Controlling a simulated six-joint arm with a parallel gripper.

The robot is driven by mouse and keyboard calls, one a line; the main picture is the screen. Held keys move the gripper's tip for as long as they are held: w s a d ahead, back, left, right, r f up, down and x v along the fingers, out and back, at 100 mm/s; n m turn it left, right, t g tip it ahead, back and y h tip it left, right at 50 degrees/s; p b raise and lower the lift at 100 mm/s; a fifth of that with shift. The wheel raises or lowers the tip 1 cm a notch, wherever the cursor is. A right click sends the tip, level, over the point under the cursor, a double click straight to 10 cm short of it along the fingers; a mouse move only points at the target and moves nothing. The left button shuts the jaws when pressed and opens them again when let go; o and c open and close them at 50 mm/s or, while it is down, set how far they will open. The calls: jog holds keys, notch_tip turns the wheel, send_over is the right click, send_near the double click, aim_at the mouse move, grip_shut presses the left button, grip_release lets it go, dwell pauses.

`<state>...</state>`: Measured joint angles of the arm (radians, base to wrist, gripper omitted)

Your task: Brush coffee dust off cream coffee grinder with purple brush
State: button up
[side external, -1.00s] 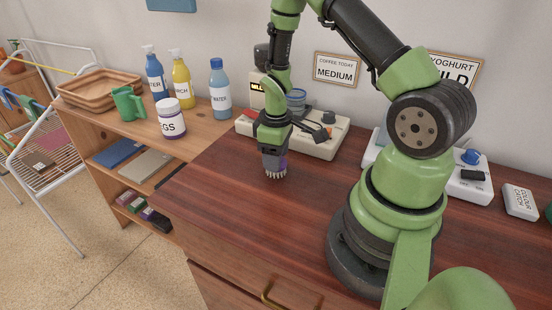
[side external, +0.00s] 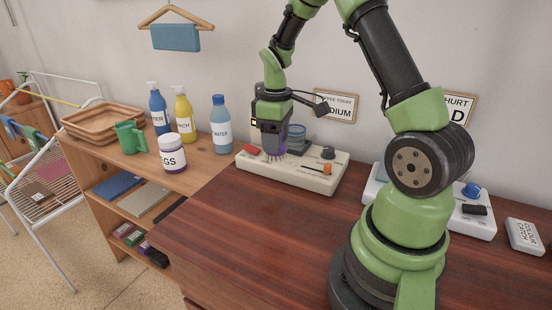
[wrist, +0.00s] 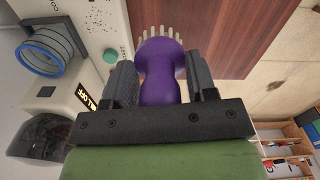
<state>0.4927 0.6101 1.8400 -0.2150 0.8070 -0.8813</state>
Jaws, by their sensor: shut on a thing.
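My gripper (side external: 272,143) is shut on the purple brush (wrist: 160,72), which shows between the two fingers in the wrist view. The brush's pale bristles (side external: 277,157) point down over the front left part of the cream coffee grinder (side external: 318,182). I cannot tell whether they touch it. The grinder has a wide cream base with knobs and a slider, and a blue-rimmed round part (wrist: 45,47) behind the gripper. In the wrist view its "MILL OFF" display (wrist: 93,99) and a green button show left of the brush. I cannot make out coffee dust.
A second white device with a blue knob (side external: 471,190) stands at the right, partly behind my arm. Bottles (side external: 221,125), a jar (side external: 172,153), a green mug (side external: 130,137) and trays (side external: 95,117) stand on the lower shelf unit at left. The dark dresser top (side external: 240,215) is clear in front.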

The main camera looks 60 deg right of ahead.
jog(key=w+d+r, duration=0.2)
jog(key=d+r, duration=0.3)
jog(key=d, duration=0.5)
jog(key=shift+s+a+f, duration=0.1)
jog(key=shift+f, duration=1.2)
jog(key=shift+a+f, duration=0.1)
jog(key=shift+f, duration=1.15)
